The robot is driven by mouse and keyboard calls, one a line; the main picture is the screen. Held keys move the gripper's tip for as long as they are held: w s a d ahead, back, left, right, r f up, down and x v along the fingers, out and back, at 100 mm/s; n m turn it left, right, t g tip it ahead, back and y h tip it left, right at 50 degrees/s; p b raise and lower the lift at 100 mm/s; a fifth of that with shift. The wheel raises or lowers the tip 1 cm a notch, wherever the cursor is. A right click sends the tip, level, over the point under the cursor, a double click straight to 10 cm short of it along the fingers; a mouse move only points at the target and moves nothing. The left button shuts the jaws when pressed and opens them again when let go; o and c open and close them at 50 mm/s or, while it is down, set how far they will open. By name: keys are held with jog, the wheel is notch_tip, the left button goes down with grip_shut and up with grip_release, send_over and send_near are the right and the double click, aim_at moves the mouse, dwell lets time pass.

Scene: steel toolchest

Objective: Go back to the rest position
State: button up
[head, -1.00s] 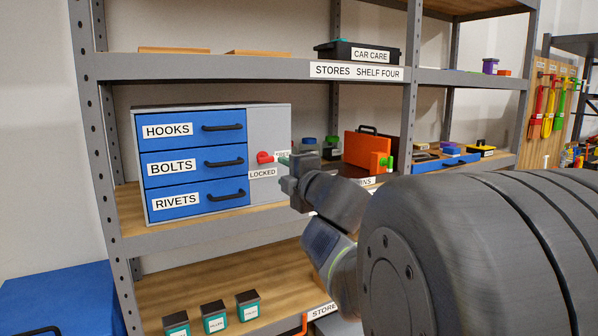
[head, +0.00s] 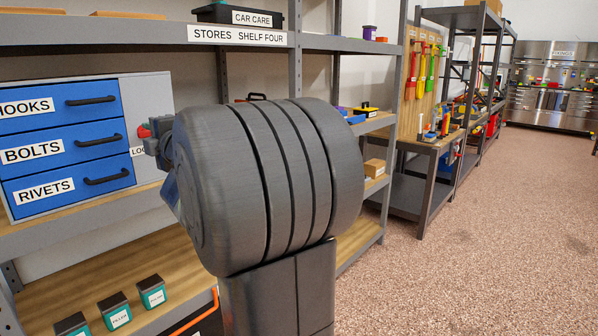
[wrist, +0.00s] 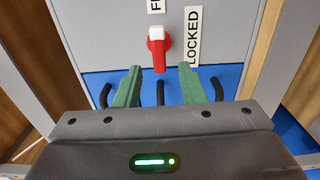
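My gripper (wrist: 161,74) is open and empty. Its two green fingers stand apart in the wrist view, just short of a red knob with a white end (wrist: 158,48). The knob is on the grey panel of the blue drawer cabinet (wrist: 112,25), between a partly cut-off label and the LOCKED label (wrist: 193,36). In the head view the red knob (head: 143,132) shows just left of my wrist, and my arm hides the fingers. The cabinet's HOOKS, BOLTS and RIVETS drawers (head: 65,146) look shut.
The cabinet stands on a steel shelf with an upper shelf board (head: 120,32) above it. Several small teal-labelled boxes (head: 113,309) sit on the lower shelf. A tool bench (head: 425,145) stands further right. Open speckled floor (head: 500,220) lies to the right.

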aim_at(145, 135)
jog(key=x, duration=0.4)
jog(key=shift+w+a, duration=0.25)
jog(key=shift+a, duration=0.05)
